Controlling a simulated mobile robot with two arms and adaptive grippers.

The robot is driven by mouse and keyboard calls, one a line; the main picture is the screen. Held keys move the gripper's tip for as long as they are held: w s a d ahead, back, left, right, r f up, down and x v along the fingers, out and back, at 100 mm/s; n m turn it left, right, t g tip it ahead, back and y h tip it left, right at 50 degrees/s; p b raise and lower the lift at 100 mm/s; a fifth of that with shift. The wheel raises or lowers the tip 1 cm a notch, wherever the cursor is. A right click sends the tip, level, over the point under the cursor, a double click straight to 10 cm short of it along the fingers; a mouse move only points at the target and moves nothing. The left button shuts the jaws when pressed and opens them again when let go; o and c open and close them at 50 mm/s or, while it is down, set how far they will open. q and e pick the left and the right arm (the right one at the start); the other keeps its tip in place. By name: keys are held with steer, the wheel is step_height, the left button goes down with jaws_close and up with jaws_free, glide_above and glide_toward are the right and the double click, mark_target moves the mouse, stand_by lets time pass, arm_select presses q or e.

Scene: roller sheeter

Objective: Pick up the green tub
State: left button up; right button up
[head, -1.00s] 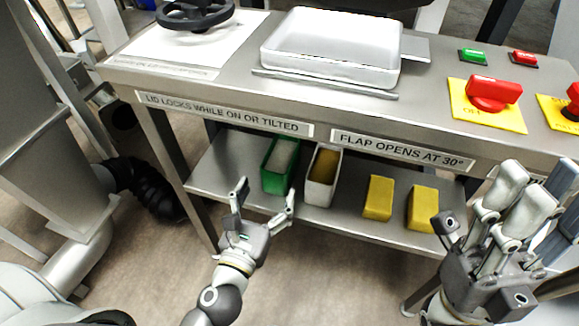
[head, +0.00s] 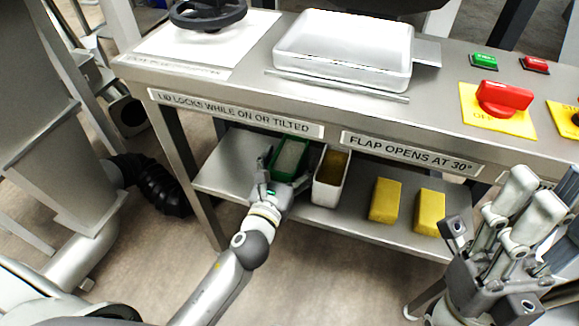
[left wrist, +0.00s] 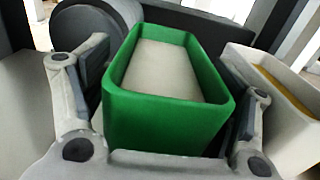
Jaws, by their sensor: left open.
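The green tub (head: 289,157) stands on the lower shelf, to the left of a white tub. It holds a pale grey-white filling. In the left wrist view the green tub (left wrist: 165,118) is large and upright, its near end between the two fingers. My left gripper (head: 281,180) is open and reaches in from the front, with one finger on each side of the tub. In the left wrist view, the left gripper's (left wrist: 165,110) pads stand at both sides; I cannot tell whether they touch it. My right gripper (head: 485,232) is at the right, away from the tub; its fingers point up.
The white tub (head: 331,176) with a brownish-yellow filling stands close on the green tub's right. Two yellow blocks (head: 384,200) (head: 430,212) lie further right on the shelf (head: 356,213). The tabletop above overhangs the shelf, with a white tray (head: 345,50) and red and green buttons.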

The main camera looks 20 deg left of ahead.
arm_select(q)
steer(key=shift+w, duration=0.15)
steer(key=c, duration=1.1)
steer(key=shift+r, duration=0.15)
